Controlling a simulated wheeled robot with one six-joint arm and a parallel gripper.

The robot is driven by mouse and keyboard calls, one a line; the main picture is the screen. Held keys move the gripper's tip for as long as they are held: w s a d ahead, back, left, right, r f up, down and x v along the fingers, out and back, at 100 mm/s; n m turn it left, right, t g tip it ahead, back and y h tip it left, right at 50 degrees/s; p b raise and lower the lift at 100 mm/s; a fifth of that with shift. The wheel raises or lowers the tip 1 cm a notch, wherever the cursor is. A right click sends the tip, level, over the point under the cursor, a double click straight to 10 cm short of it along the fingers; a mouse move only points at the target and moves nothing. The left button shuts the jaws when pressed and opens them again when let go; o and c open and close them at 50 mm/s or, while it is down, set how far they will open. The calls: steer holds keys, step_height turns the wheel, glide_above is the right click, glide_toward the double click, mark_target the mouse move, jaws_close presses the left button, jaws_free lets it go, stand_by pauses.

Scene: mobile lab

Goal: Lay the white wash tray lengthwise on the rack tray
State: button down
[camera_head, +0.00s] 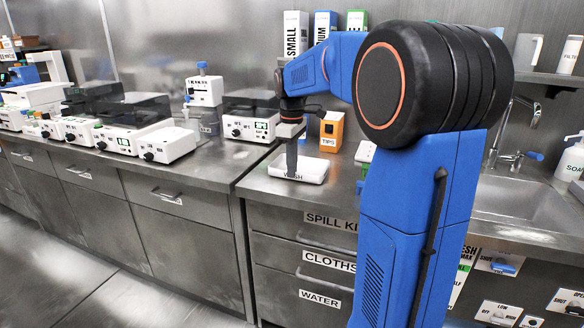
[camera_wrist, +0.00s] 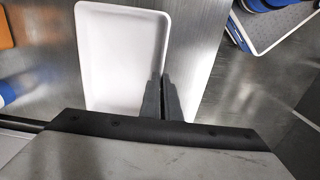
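The white wash tray (camera_head: 308,171) is a shallow rectangular tray on the steel counter, near its front edge in the head view. A "WASH" label shows on its front side. In the wrist view the white wash tray (camera_wrist: 120,50) is empty. My gripper (camera_head: 291,172) points down at the tray. In the wrist view my gripper's fingers (camera_wrist: 163,82) are close together at the tray's right wall, one on the inside and one outside, and look shut on it. I cannot tell whether the tray is lifted slightly. I cannot identify the rack tray in either view.
An orange tips box (camera_head: 332,130) stands behind the tray. White lab devices (camera_head: 250,121) stand to the left, and a sink (camera_head: 520,205) lies right. In the wrist view, a blue-and-white framed grey panel (camera_wrist: 275,25) shows beyond the counter edge; I cannot tell what it is.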

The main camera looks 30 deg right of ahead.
steer(key=c, duration=2)
jaws_free()
steer(key=shift+f, duration=0.1)
step_height(320, 180, up, 12)
steer(key=shift+r, duration=0.15)
